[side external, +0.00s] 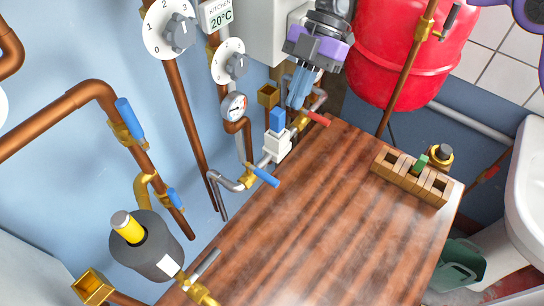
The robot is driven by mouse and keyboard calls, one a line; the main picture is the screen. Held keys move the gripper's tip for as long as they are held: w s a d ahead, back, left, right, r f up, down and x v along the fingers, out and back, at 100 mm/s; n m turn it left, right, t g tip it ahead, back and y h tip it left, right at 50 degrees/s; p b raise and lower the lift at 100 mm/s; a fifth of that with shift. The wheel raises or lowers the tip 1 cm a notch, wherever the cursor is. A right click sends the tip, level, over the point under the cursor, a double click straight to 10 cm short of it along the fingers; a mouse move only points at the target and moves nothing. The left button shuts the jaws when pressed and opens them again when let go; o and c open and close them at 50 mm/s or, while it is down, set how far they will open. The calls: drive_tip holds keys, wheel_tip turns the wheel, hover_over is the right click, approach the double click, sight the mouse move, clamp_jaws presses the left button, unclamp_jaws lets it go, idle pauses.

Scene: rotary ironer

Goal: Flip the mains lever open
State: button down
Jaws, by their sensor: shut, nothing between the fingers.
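Several lever valves show, and I cannot tell which is the mains lever. A large blue lever (130,120) sits on a brass valve on the copper pipe at left, with a smaller blue lever (174,197) below it. Another blue lever (264,176) and a red lever (318,119) sit on brass valves along the table's back edge. A grey lever (206,263) is at the lower left. My gripper (295,103) is shut and empty, pointing down near the red lever and above the white fitting. Its fingers hide some of the pipework behind.
A wooden table (310,220) has a mostly clear top. A wooden block with holes (412,178) stands at its right. A red tank (395,50), dials (172,30), a gauge (235,106) and a grey cylinder (145,248) surround the work area.

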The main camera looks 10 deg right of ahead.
sight(269, 175)
drive_tip(key=shift+s+f, duration=0.1)
drive_tip(key=x, duration=1.4)
drive_tip(key=shift+s+a+m+t+y, duration=0.15)
drive_tip(key=shift+s+m+t+y, duration=0.2)
drive_tip(key=shift+m, duration=0.45)
drive_tip(key=shift+s+a+m+t+y, duration=0.1)
drive_tip(key=shift+s+m+t+y, duration=0.15)
drive_tip(key=shift+m, duration=0.3)
drive_tip(key=shift+s+a+m+t+y, duration=0.15)
drive_tip(key=shift+m+t, duration=0.15)
drive_tip(key=shift+m, duration=0.25)
drive_tip(key=a+m+t, duration=0.1)
drive_tip(key=m, duration=0.2)
drive_tip(key=s+a+m+t, duration=0.1)
drive_tip(key=m+t, duration=0.1)
drive_tip(key=a+m+t, duration=0.2)
drive_tip(key=m, duration=0.1)
drive_tip(key=shift+s+a+m, duration=0.15)
drive_tip(key=shift+s+m, duration=0.15)
drive_tip(key=shift+s, duration=0.1)
drive_tip(key=shift+w, duration=0.15)
